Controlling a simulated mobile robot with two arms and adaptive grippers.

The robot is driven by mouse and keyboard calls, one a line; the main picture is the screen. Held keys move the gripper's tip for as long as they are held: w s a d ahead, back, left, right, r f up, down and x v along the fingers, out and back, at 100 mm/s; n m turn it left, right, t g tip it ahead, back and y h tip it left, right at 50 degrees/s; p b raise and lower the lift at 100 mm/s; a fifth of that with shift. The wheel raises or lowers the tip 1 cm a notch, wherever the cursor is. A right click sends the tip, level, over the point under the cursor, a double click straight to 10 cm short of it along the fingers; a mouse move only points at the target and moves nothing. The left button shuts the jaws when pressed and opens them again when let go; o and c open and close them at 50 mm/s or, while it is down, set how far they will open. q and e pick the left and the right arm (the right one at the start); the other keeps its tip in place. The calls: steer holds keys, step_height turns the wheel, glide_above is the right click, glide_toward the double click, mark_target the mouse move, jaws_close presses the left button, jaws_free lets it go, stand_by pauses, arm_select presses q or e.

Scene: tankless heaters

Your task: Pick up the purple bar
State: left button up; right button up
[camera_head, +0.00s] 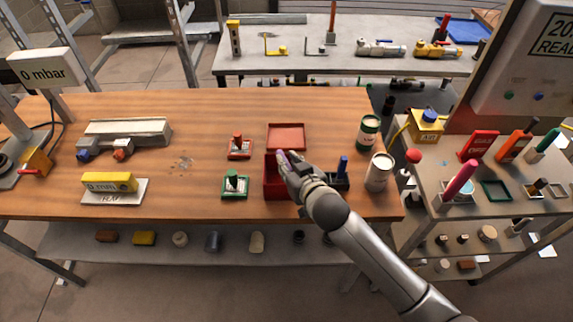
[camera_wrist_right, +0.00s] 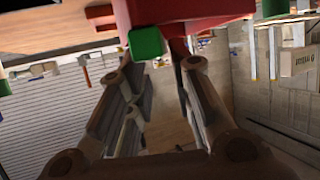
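A small purple patch (camera_head: 284,159), apparently the purple bar, shows at the fingertips of my right gripper (camera_head: 287,164). It lies over the red box (camera_head: 270,184), whose lid (camera_head: 286,136) stands open behind. The gripper hides most of the box's inside, and I cannot tell whether the bar touches the fingers. In the right wrist view the gripper's two fingers (camera_wrist_right: 154,62) are apart, with background showing between them. A red body (camera_wrist_right: 185,12) and a green block (camera_wrist_right: 146,42) are near the tips there; no purple shows. My left gripper is out of view.
A dark holder with a blue-handled piece (camera_head: 342,168) stands just right of the gripper, then two cans (camera_head: 379,171). Small red (camera_head: 239,148) and green (camera_head: 235,184) stands are left of the box. The wooden bench (camera_head: 200,120) has bare space at the back and centre-left.

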mark_target(284, 155)
steer(key=shift+x, duration=2.05)
steer(key=c, duration=0.5)
jaws_close()
steer(key=shift+r, duration=0.85)
steer(key=shift+r+b, duration=0.6)
steer(key=shift+r, duration=0.15)
steer(key=s+r+b, duration=0.2)
steer(key=s+r, duration=0.8)
steer(key=s, duration=0.4)
